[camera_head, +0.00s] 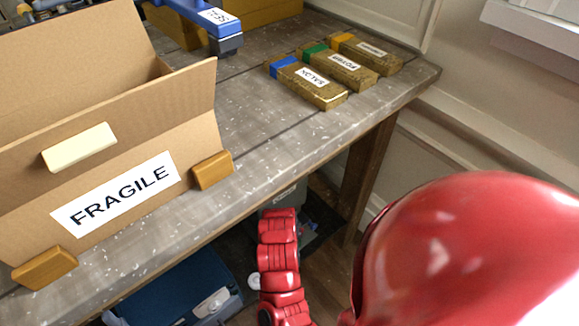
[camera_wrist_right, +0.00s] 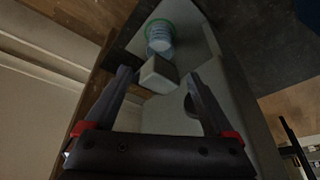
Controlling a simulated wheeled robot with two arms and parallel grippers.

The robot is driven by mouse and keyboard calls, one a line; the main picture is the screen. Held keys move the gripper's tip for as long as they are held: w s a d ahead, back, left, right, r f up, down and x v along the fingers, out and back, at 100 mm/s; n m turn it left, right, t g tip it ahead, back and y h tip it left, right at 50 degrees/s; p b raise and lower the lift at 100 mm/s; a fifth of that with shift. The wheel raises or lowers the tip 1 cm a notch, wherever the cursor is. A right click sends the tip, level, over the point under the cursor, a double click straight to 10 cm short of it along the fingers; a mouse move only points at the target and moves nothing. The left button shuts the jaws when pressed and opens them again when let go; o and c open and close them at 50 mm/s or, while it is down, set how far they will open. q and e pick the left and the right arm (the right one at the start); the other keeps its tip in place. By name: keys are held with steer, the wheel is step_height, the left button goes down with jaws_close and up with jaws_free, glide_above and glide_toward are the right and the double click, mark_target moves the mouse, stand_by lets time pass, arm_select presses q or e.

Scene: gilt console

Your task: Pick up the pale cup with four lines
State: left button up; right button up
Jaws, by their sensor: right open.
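In the right wrist view a pale bluish cup-like thing (camera_wrist_right: 160,37) with darker bands and a green rim lies inside a grey bin (camera_wrist_right: 225,80). Its lines are too small to count. A pale block (camera_wrist_right: 158,74) is close to it, on the side nearer my right gripper. My right gripper (camera_wrist_right: 163,84) is open, its two dark fingers spread on either side of the block, with nothing clearly held. Depth between the fingers and the block is hard to tell. In the head view neither gripper shows, and the cup is not clearly visible.
A worn grey table (camera_head: 240,130) bears a cardboard box marked FRAGILE (camera_head: 190,110), several labelled gold blocks (camera_head: 322,92) and a blue tool (camera_head: 190,20). Below it are a table leg (camera_head: 368,165) and a blue case (camera_head: 175,285). A wall closes the right side.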

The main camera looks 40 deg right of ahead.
steer(key=b+x, duration=0.2)
steer(key=x, duration=1.1)
steer(key=shift+w, duration=0.15)
jaws_close()
